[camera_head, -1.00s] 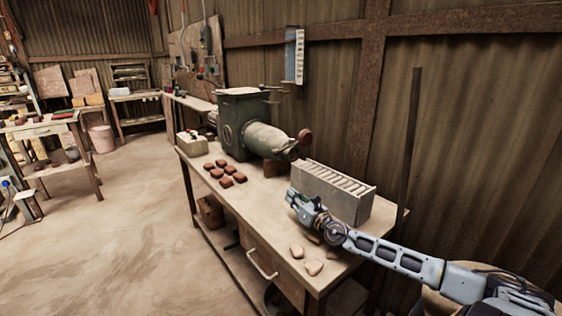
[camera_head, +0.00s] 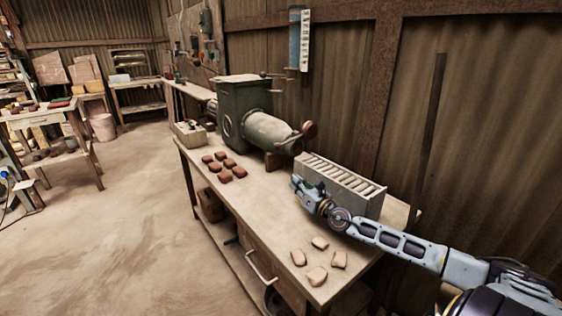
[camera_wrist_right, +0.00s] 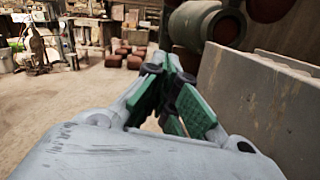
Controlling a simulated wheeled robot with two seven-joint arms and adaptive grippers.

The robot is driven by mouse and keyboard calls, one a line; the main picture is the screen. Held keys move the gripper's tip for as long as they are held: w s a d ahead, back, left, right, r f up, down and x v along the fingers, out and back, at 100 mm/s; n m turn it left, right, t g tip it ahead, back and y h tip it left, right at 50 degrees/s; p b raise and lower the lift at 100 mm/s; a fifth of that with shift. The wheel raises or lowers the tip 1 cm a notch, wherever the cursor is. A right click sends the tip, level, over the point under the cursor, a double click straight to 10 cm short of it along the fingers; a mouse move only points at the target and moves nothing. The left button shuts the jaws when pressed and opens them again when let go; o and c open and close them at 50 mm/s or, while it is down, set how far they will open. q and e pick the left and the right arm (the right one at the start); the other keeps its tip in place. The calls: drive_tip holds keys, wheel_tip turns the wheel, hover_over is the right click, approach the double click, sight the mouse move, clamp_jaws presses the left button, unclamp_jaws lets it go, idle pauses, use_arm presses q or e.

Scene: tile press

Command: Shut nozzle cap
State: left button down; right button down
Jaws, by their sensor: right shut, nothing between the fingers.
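The green press (camera_head: 243,112) stands on the workbench with its tapered nozzle (camera_head: 268,133) pointing right. The reddish-brown round nozzle cap (camera_head: 309,131) stands off to the wall side of the nozzle's mouth, swung aside rather than over it. In the right wrist view, the cap (camera_wrist_right: 270,8) is cut by the top edge, beside the dark nozzle end (camera_wrist_right: 202,28). My right gripper (camera_head: 296,183) is shut and empty, below and in front of the nozzle, apart from the cap. Its green-padded fingers also show in the right wrist view (camera_wrist_right: 169,78). My left gripper is out of view.
A grey slotted box (camera_head: 345,194) stands close beside my right gripper and forearm; its wall (camera_wrist_right: 255,100) fills the wrist view's right. Brown tiles (camera_head: 222,166) and pale clay pieces (camera_head: 317,275) lie on the bench (camera_head: 262,208). The bench's front middle is clear.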

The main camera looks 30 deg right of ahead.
drive_tip(key=shift+w, duration=0.2)
